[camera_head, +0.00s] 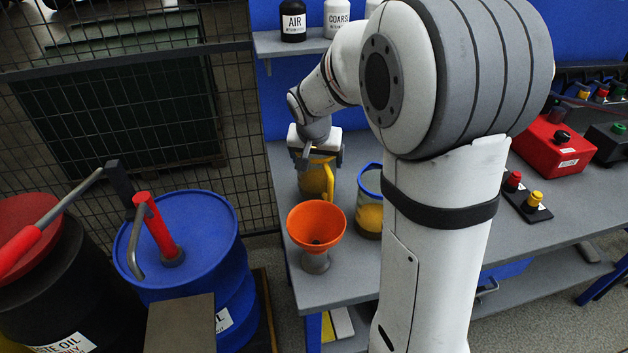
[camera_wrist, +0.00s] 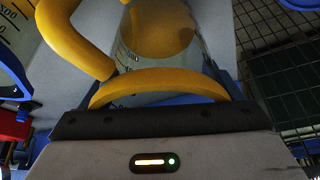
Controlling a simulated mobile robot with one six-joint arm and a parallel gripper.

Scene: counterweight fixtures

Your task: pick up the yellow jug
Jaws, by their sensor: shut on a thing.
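The yellow jug (camera_head: 314,181) stands upright at the left end of the grey bench, behind the orange funnel. It has a clear body, a yellow rim and a yellow handle. My gripper (camera_head: 317,158) points down at it from above and is shut on its upper part. In the wrist view the jug's yellow rim (camera_wrist: 160,84) lies right at my gripper, with the handle curving up to the left and yellow contents beyond. The fingertips are mostly hidden. I cannot tell whether the jug touches the bench.
An orange funnel (camera_head: 316,226) stands close in front of the jug. A blue-rimmed jug (camera_head: 369,216) is just to its right. A wire fence (camera_head: 240,110) and a blue drum (camera_head: 190,235) are to the left. A shelf with bottles (camera_head: 292,22) is behind.

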